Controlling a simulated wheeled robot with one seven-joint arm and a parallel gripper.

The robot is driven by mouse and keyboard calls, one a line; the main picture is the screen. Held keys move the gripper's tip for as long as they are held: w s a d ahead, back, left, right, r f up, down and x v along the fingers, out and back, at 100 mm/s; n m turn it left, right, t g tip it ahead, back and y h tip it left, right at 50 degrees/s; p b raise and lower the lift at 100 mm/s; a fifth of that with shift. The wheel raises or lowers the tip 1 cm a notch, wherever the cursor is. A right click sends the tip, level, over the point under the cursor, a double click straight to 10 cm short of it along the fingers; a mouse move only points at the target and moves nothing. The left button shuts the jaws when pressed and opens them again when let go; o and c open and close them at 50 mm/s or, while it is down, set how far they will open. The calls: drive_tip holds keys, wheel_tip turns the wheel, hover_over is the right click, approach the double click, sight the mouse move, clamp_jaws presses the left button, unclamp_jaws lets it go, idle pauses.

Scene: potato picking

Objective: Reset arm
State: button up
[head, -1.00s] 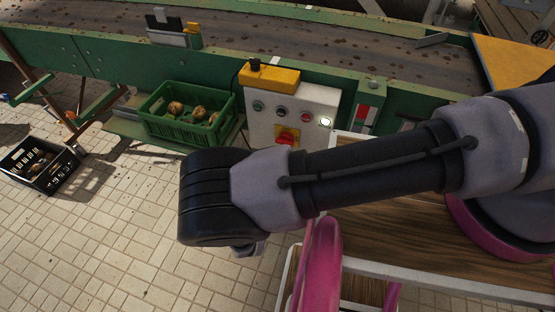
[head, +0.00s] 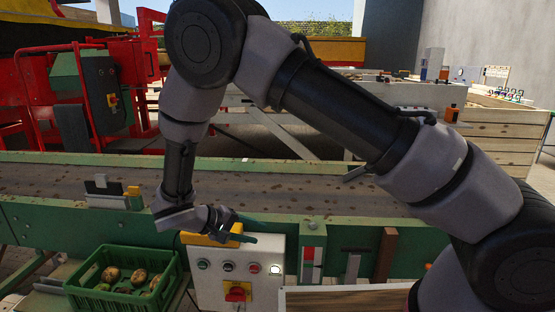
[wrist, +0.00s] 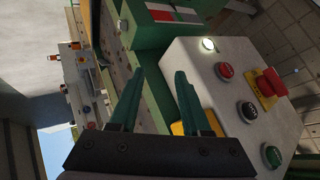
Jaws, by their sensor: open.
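My gripper (head: 246,228) hangs at the end of my arm above the top edge of the control box (head: 240,270). In the wrist view its two green fingers (wrist: 168,98) stand apart with nothing between them, so it is open and empty. The control box (wrist: 232,85) lies to the right of the fingers in that view, with a lit white button, a red one, a green one and a red emergency knob (wrist: 268,83) on yellow. Whether the gripper touches the yellow top piece (head: 212,239) of the box cannot be told.
A conveyor belt (head: 60,172) with soil on it runs behind the box. A green crate (head: 100,302) with several potatoes stands left of the box. Red machinery (head: 35,90) rises at the back left. A wooden surface (head: 340,300) is at the bottom right.

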drive_tip(key=w+d+r+m+g+y, duration=0.2)
drive_tip(key=d+r+m+g+y, duration=0.1)
drive_tip(key=d+r, duration=0.7)
drive_tip(key=w+d+r+m+g+y, duration=0.1)
drive_tip(key=d+r+m+g+y, duration=0.15)
drive_tip(key=d+r, duration=0.7)
drive_tip(key=s+d+r+m+t+y, duration=0.2)
drive_tip(key=s+d+r, duration=0.3)
drive_tip(key=r, duration=0.4)
drive_tip(key=s+d+r+m+t+y, duration=0.3)
drive_tip(key=s+d+r+t+y, duration=0.1)
drive_tip(key=r, duration=0.5)
drive_tip(key=s+d+t, duration=0.1)
drive_tip(key=s+d, duration=0.1)
drive_tip(key=d, duration=0.1)
drive_tip(key=shift+s+r, duration=0.15)
